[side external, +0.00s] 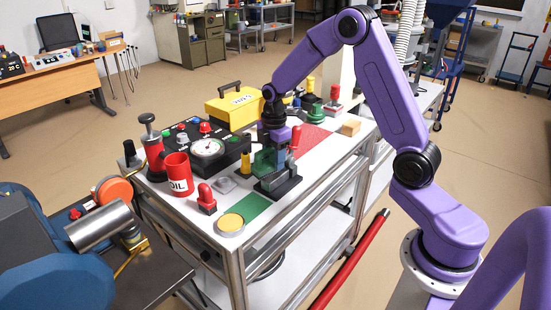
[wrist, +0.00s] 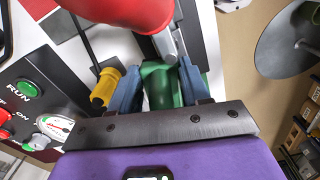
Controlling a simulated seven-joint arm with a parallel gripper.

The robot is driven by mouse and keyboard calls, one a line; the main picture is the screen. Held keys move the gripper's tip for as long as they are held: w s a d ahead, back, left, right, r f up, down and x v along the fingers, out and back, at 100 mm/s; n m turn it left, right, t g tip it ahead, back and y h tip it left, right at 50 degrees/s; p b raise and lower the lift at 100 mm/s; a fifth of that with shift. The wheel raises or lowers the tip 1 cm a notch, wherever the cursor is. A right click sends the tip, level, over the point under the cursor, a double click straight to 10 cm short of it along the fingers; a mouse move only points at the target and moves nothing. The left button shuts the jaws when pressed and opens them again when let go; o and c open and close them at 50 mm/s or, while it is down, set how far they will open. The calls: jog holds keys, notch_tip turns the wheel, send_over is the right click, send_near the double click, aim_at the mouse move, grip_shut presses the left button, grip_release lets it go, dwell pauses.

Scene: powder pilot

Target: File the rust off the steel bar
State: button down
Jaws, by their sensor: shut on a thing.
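My gripper (wrist: 158,88) is shut on a green object (wrist: 160,85) between its blue fingers in the wrist view. In the side view my gripper (side external: 268,158) is low over the cart, at a dark fixture (side external: 279,184) with a red upright handle (side external: 296,136). The red handle (wrist: 120,12) and a grey metal rod (wrist: 166,46) fill the top middle of the wrist view, close beyond the fingers. The lower part of the green object is hidden. I cannot clearly make out a file or a rusty steel bar.
A yellow peg (side external: 245,162) stands close left of my gripper. A red OIL can (side external: 178,175), a black panel with a gauge (side external: 207,148), a yellow toolbox (side external: 236,107) and a wooden block (side external: 350,128) crowd the cart top. A green patch (side external: 246,208) at the front is mostly clear.

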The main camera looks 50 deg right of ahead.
jog(key=shift+s+a+r, duration=0.1)
jog(key=shift+a+r, duration=0.05)
jog(key=shift+r, duration=0.55)
jog(key=shift+s+a+r, duration=0.1)
jog(key=shift+a+r, duration=0.05)
jog(key=shift+r, duration=0.55)
jog(key=shift+d+r, duration=0.1)
jog(key=shift+r, duration=1.5)
jog(key=shift+r, duration=1.5)
jog(key=shift+f, duration=3.25)
jog(key=shift+f, duration=1)
